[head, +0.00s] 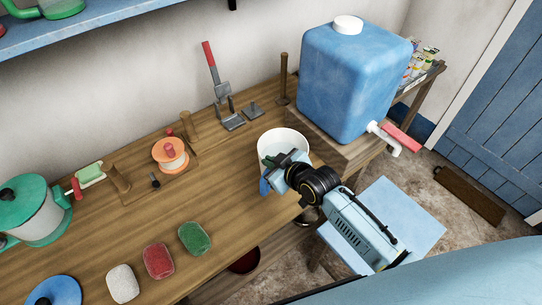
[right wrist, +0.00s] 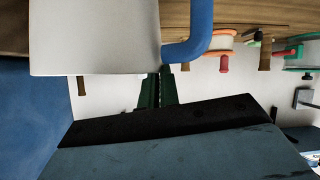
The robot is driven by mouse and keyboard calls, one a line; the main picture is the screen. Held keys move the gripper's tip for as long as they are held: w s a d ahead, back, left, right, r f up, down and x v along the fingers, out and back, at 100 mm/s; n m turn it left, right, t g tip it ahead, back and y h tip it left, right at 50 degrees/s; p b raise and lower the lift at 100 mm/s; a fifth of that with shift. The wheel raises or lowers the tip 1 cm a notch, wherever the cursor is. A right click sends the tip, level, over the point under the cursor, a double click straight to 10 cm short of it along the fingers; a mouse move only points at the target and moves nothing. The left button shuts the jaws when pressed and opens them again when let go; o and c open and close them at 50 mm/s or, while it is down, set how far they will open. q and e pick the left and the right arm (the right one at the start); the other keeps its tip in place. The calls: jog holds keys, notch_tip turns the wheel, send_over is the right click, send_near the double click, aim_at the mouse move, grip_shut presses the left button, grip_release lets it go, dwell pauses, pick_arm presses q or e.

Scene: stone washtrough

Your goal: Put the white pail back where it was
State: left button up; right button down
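The white pail (head: 283,138), with a blue handle (head: 265,187), is near the right end of the wooden counter, left of the blue water tank. My right gripper (head: 272,160) is at its near rim, and a dark green finger shows inside the pail's mouth. In the right wrist view the pail's white wall (right wrist: 95,38) and blue handle (right wrist: 190,48) show upside down. There the two green fingers (right wrist: 158,88) are close together at the rim beside the handle, closed on the pail's edge. The pail's base is hidden, so I cannot tell whether it touches the counter. My left gripper is not in view.
The blue tank (head: 345,85) stands on a wooden block, its red-handled tap (head: 390,140) pointing right. An orange spool (head: 170,155), green soap (head: 194,238), red soap (head: 159,261) and white soap (head: 122,283) lie to the left. The counter between soaps and pail is clear.

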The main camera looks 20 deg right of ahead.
jog(key=c, duration=2)
grip_release()
jog(key=o, duration=0.4)
jog(key=shift+c, duration=0.2)
jog(key=p+v, duration=0.1)
jog(key=v, duration=1.1)
